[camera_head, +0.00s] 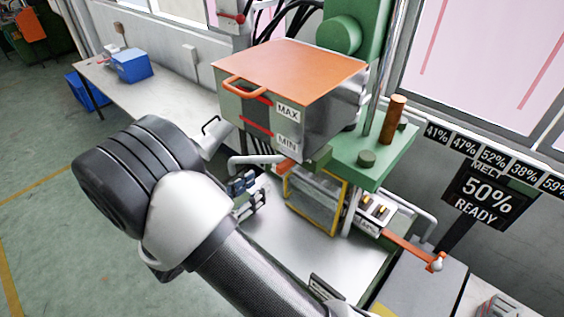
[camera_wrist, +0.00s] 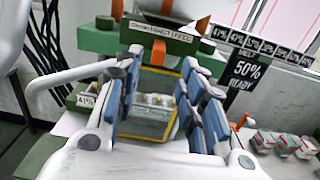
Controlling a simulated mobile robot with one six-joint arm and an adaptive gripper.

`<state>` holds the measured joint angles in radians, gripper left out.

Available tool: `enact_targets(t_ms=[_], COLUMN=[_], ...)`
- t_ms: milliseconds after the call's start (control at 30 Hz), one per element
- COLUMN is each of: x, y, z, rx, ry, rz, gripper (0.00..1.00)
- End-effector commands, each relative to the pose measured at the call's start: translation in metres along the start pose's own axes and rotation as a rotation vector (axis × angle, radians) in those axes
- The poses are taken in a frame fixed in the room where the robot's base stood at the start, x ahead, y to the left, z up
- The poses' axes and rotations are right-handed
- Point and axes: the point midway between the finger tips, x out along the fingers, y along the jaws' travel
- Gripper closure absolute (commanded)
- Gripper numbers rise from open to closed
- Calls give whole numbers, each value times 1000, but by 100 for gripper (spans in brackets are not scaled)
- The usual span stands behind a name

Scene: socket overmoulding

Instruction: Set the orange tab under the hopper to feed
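The hopper (camera_head: 290,90) is a grey box with an orange lid and MAX and MIN marks. Under it, a small orange tab (camera_head: 288,166) shows in the head view. The head view shows my gripper (camera_head: 246,186) below and left of the tab; contact cannot be told.
A yellow-framed guard (camera_head: 318,203) stands below the hopper, with white pipes beside it. An orange-handled lever (camera_head: 408,247) is at the right. A display (camera_head: 487,195) reads MELT 50% READY. A bench (camera_head: 165,88) with a blue box (camera_head: 132,66) is at the back left.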

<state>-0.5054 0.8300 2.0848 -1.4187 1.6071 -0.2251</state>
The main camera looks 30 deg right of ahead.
Motion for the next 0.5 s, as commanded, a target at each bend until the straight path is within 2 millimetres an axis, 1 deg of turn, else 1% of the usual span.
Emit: enact_targets(t_ms=[33, 300, 400, 500], x=[13, 72, 89, 102], y=[-1, -2, -2, -1], z=[1, 0, 0, 0], rx=[-1, 0, 0, 0], ry=[1, 2, 1, 1], rz=[-6, -6, -5, -3], gripper=[63, 63, 63, 63])
